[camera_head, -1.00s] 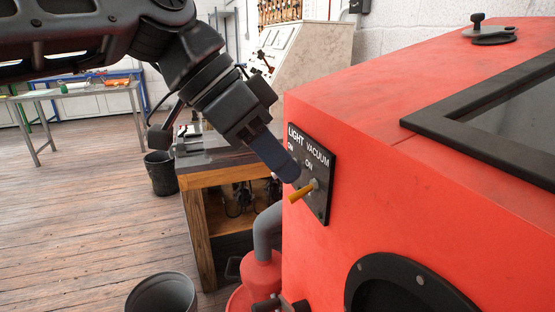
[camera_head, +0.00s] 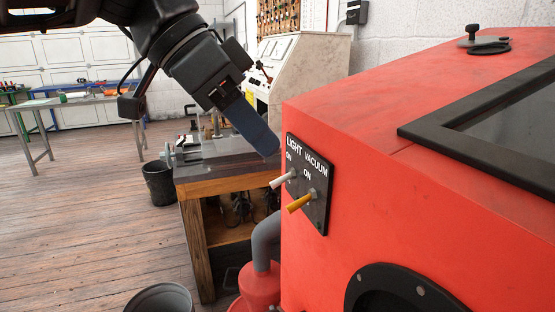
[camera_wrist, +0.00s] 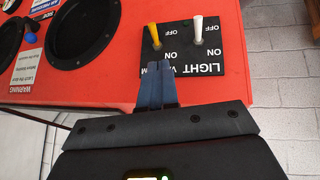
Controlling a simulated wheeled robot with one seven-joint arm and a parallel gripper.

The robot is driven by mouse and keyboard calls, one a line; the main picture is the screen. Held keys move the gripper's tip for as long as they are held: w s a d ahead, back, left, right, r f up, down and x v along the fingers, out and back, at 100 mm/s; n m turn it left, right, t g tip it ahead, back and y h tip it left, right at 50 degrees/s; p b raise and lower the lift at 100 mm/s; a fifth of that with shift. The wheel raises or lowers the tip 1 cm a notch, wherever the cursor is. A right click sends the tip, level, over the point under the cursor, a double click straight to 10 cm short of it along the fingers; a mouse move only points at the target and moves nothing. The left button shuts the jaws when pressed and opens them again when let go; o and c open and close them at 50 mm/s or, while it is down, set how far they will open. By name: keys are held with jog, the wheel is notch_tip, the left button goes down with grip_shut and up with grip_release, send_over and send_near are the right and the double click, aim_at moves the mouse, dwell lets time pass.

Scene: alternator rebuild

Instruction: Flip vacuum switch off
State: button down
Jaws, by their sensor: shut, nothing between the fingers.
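The vacuum switch (camera_head: 301,202) is a yellow-orange lever on a black panel (camera_head: 320,172) on the red cabinet's side. Its lever sticks out and tilts down, away from its ON label. In the wrist view, which is upside down, the vacuum lever (camera_wrist: 153,36) leans toward the OFF side. The white light switch (camera_head: 282,180) stands beside it, tilted much the same way. My gripper (camera_head: 266,150), with blue fingers, is shut and empty, above and left of both levers, apart from them. In the wrist view my gripper (camera_wrist: 157,68) is at the panel's ON-side edge.
The red cabinet (camera_head: 400,210) fills the right side, with a black-framed window (camera_head: 490,150) on top and a round black port (camera_head: 405,290). A grey hose (camera_head: 265,243) runs below the panel. A wooden bench (camera_head: 190,240) stands behind. Open floor lies left.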

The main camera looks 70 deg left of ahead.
jog(key=shift+v, duration=1.25)
